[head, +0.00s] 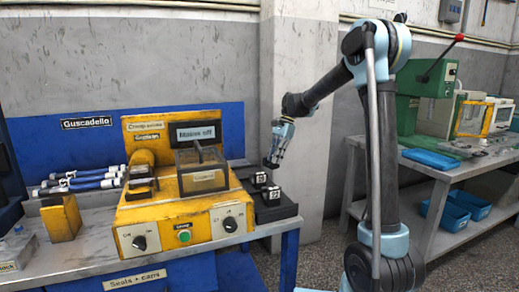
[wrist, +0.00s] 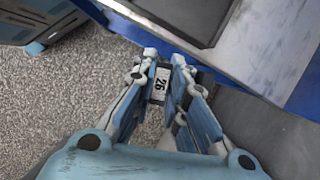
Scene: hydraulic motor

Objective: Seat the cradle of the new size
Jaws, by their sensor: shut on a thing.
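My gripper (wrist: 163,65) is shut on a small block with a white label that reads 26, the cradle (wrist: 160,84). In the head view my gripper (head: 272,160) hangs above the right rear of the bench, with a dark piece at its tips. Below it, two dark cradles labelled 19 (head: 260,178) and 22 (head: 272,192) sit on a black tray (head: 275,213). The yellow crimping machine (head: 150,215) stands left of the tray, its display (head: 195,134) reading "Mains off". Dark parts (head: 142,183) sit on its left side; the cradle's seat cannot be made out.
A clear guard box (head: 202,170) stands on the machine. Hoses (head: 85,181) and a yellow block (head: 61,218) lie to the left. A second bench (head: 440,165) with a green machine (head: 425,85) stands right. In the wrist view, speckled floor (wrist: 50,105) lies beneath my gripper.

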